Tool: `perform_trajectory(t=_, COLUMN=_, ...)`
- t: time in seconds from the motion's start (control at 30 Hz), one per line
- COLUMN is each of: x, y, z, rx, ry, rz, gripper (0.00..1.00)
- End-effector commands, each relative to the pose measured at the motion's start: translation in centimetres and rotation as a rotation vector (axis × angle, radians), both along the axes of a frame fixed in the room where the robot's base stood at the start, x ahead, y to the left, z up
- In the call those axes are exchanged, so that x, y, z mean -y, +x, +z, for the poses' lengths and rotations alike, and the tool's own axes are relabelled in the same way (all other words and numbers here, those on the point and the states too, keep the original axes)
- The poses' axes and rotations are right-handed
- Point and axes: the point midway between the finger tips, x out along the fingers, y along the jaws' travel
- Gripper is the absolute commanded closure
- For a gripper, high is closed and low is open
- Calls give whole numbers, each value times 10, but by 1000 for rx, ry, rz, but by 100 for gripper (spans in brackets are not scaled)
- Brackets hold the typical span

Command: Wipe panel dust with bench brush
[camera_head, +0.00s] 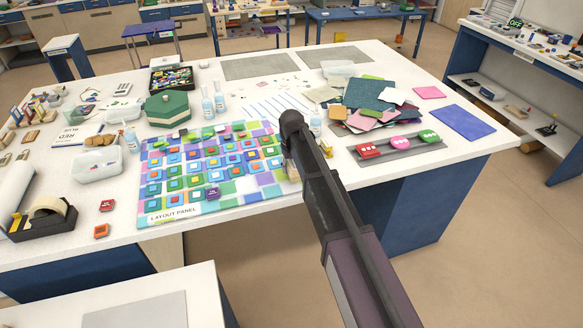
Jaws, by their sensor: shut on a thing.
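The layout panel (228,205) lies flat on the white bench, with a grid of coloured squares and several small glass pieces on it. Its front left corner bears a label reading LAYOUT PANEL. My dark arm reaches in from the lower right, and its bent joint is over the panel's right edge. My gripper is hidden behind this arm. A small pale, wood-coloured piece (293,173) shows just left of the arm at the panel's right edge. It may be part of the bench brush, but I cannot tell. Dust on the panel is too fine to make out.
Spray bottles (207,103) and a green-topped box (167,108) stand behind the panel. A clear tub (97,160) and a tape dispenser (42,222) are to its left. Coloured sheets (375,100) and a rail of red, pink and green pieces (401,145) lie to the right.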

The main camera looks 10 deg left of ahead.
Motion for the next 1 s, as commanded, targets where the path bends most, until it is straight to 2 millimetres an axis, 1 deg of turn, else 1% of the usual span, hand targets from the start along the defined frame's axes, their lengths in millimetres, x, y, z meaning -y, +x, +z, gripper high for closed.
perform_trajectory(t=0.03, x=0, y=0, z=8, rx=0, ry=0, rz=0, gripper=97)
perform_trajectory(t=0.4, x=0, y=0, z=31, rx=0, ry=0, rz=0, gripper=97)
perform_trajectory(t=0.87, x=0, y=0, z=33, rx=0, ry=0, rz=0, gripper=97)
perform_trajectory(t=1.0, x=0, y=0, z=38, rx=0, ry=0, rz=0, gripper=97)
